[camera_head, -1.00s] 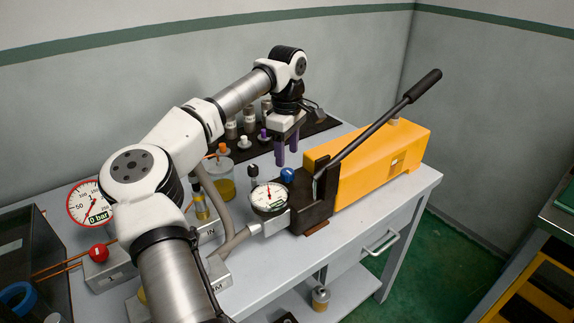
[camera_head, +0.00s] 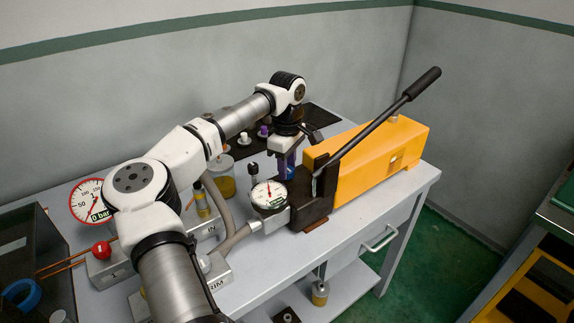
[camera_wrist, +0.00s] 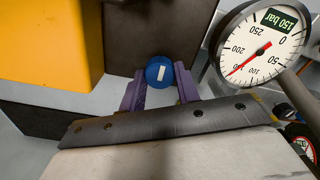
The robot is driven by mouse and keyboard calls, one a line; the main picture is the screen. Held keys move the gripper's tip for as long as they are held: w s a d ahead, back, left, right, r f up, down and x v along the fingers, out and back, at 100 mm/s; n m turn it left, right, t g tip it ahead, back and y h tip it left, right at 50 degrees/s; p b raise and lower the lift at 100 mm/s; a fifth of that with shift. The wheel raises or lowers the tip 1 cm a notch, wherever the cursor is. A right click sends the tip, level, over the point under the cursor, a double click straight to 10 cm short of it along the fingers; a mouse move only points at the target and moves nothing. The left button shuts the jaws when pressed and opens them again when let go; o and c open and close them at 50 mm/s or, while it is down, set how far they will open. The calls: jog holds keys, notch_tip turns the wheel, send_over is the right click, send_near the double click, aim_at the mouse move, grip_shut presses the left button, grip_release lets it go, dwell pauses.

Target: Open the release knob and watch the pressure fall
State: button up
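The blue release knob (camera_wrist: 159,72), with a white bar mark on its face, sits on the dark block at the front of the yellow pump (camera_head: 380,155). My gripper (camera_wrist: 159,80) has its purple fingers apart, one on each side of the knob; I cannot tell whether they touch it. In the head view, my gripper (camera_head: 287,168) points down at the knob and mostly hides it. The pump gauge (camera_wrist: 262,45) has a white dial, a red needle and a green display reading 150 bar; it also shows in the head view (camera_head: 269,195).
The pump's black lever (camera_head: 380,125) slants up to the right. A second gauge (camera_head: 88,202) at the left reads 0 bar, near a red knob (camera_head: 101,249). A grey hose (camera_head: 234,240) joins the pump gauge to a metal block. Small bottles stand behind my arm.

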jog(key=shift+c, duration=0.8)
jog(key=shift+n, duration=0.3)
jog(key=n+b, duration=0.1)
jog(key=n, duration=0.2)
jog(key=shift+n, duration=0.4)
jog(key=n, duration=0.3)
jog(key=shift+n+b, duration=0.3)
jog(key=shift+b, duration=0.1)
jog(key=n+b, duration=0.1)
jog(key=n, duration=0.3)
jog(key=shift+n, duration=2.1)
jog(key=shift+b, duration=0.3)
